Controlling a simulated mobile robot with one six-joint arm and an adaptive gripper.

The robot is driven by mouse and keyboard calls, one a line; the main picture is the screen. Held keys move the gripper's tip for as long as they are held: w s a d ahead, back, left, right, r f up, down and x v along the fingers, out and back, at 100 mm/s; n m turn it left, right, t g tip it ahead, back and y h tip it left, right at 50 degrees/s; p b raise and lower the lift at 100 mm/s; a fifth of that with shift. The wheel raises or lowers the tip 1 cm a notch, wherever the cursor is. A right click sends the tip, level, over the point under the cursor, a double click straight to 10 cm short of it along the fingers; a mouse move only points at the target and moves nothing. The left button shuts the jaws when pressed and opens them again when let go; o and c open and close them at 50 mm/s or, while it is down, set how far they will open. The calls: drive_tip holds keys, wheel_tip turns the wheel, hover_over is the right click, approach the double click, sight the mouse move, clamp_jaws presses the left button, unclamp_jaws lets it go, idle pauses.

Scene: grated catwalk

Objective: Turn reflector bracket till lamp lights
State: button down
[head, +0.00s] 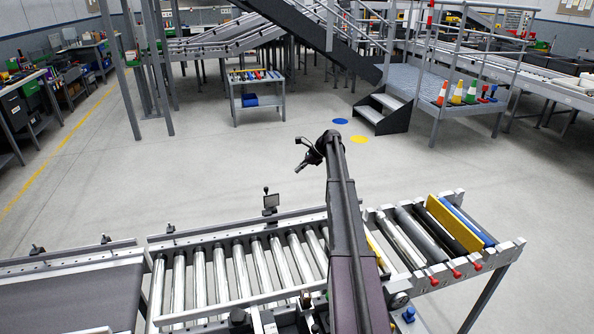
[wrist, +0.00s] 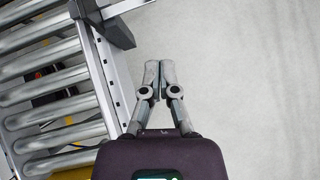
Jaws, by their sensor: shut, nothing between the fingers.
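A small dark square plate on a bracket (head: 271,201), which looks like the reflector, stands on the far rail of the roller conveyor. A thin post with a knob rises beside it. My gripper (head: 301,168) is up and to the right of it in the head view, apart from it. In the wrist view my gripper (wrist: 158,78) is shut and empty, over bare floor beside the conveyor rail. A grey and dark bracket part (wrist: 112,25) on the rail shows ahead and left of the fingertips; I cannot tell if it is the reflector's. I cannot make out a lit lamp.
The roller conveyor (head: 240,272) runs across the front, with a dark belt (head: 75,298) at its left. A rack of rollers with a yellow bar (head: 455,225) is at right. The floor beyond the rail is clear back to a small cart (head: 256,92) and steps (head: 384,112).

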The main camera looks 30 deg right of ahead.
sight(267, 188)
drive_tip(key=a+f+n+g+h, duration=0.1)
drive_tip(key=a+n+h, duration=0.1)
drive_tip(key=a+n, duration=0.2)
drive_tip(key=a+f+n+g+h, duration=0.1)
drive_tip(key=a+f+n+h, duration=0.1)
drive_tip(key=a+n, duration=0.3)
drive_tip(key=a+f+n+g+h, duration=0.1)
drive_tip(key=a+f+n+h, duration=0.1)
drive_tip(key=n, duration=0.8)
drive_tip(key=shift+w+a+n+h, duration=0.2)
drive_tip(key=shift+a+h, duration=0.1)
drive_tip(key=shift+a, duration=0.35)
drive_tip(key=shift+w+a+n+h, duration=0.1)
drive_tip(key=shift+a+n+h, duration=0.15)
drive_tip(key=shift+a, duration=0.35)
drive_tip(key=shift+a+n+h, duration=0.35)
drive_tip(key=shift+a+n, duration=0.05)
drive_tip(key=shift+n, duration=0.35)
drive_tip(key=a+r+n+h, duration=0.2)
drive_tip(key=a+n+h, duration=0.2)
drive_tip(key=n, duration=0.7)
drive_tip(key=a+r+n+t+h, duration=0.1)
drive_tip(key=a+r+n+h, duration=0.2)
drive_tip(key=a+n, duration=0.5)
drive_tip(key=shift+a+n+t+h, duration=0.3)
drive_tip(key=shift+n+h, duration=0.4)
drive_tip(key=shift+n, duration=1.5)
drive_tip(key=shift+d+f, duration=0.15)
